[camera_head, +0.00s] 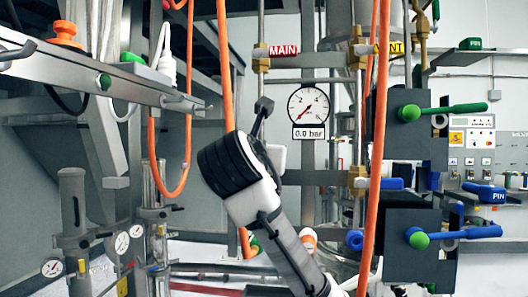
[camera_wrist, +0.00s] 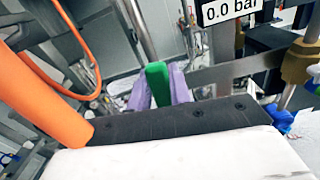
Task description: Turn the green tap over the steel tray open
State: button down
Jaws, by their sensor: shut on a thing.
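The green tap (camera_wrist: 157,72) shows in the wrist view as a short upright green handle. My gripper (camera_wrist: 159,90) has its two pale purple fingers on either side of the handle and is shut on it. The lower end of the handle is hidden behind the black edge of my gripper's body. In the head view my arm's end covers this area, and I cannot make out the tap there. I cannot clearly identify the steel tray in either view, and I cannot tell how far the tap is turned.
An orange hose (camera_head: 375,150) hangs down in front, right of my arm. A gauge (camera_head: 308,105) reads 0.0 bar and also shows its label in the wrist view (camera_wrist: 231,9). Dark blocks with green (camera_head: 440,110) and blue (camera_head: 450,233) handles stand right. A steel rail (camera_head: 90,75) juts in left.

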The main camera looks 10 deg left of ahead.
jog(key=shift+a+n, duration=0.25)
jog(key=shift+n, duration=0.25)
jog(key=shift+a+f, duration=0.1)
jog(key=c, duration=1.3)
grip_release()
jog(key=shift+s, duration=0.1)
jog(key=s+b, duration=0.1)
jog(key=s, duration=0.3)
jog(key=s+b, duration=0.2)
jog(key=s, duration=0.3)
jog(key=s+b, duration=0.2)
jog(key=s, duration=0.2)
jog(key=shift+s+a, duration=0.25)
jog(key=shift+s, duration=0.1)
